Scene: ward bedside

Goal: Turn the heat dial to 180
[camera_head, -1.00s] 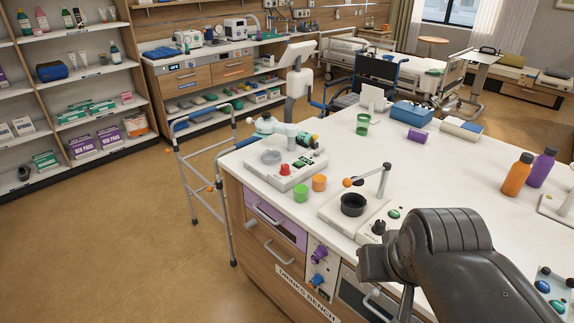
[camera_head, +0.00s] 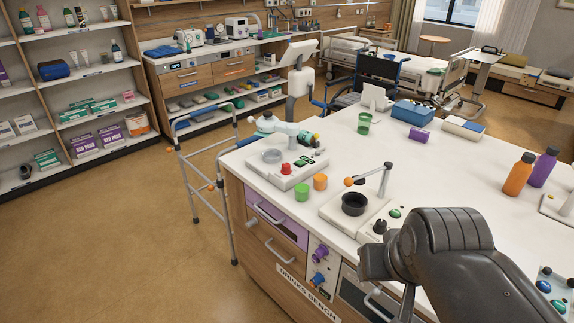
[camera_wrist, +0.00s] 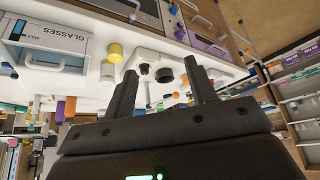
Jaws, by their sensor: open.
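Several dials show, and I cannot read which one is the heat dial. A purple dial (camera_head: 320,256) sits above a blue dial (camera_head: 318,280) on the white front panel of the drinks bench. A black knob (camera_head: 380,226) stands on the white device with the black round well (camera_head: 354,204). In the wrist view the black knob (camera_wrist: 143,68) and black well (camera_wrist: 164,75) lie between and beyond my fingers. My gripper (camera_wrist: 160,68) is open and empty, apart from the dials. In the head view my arm hides it. No scale number is legible.
Orange (camera_head: 517,174) and purple (camera_head: 543,167) bottles stand at the right. A walker (camera_head: 208,180) stands left of the bench.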

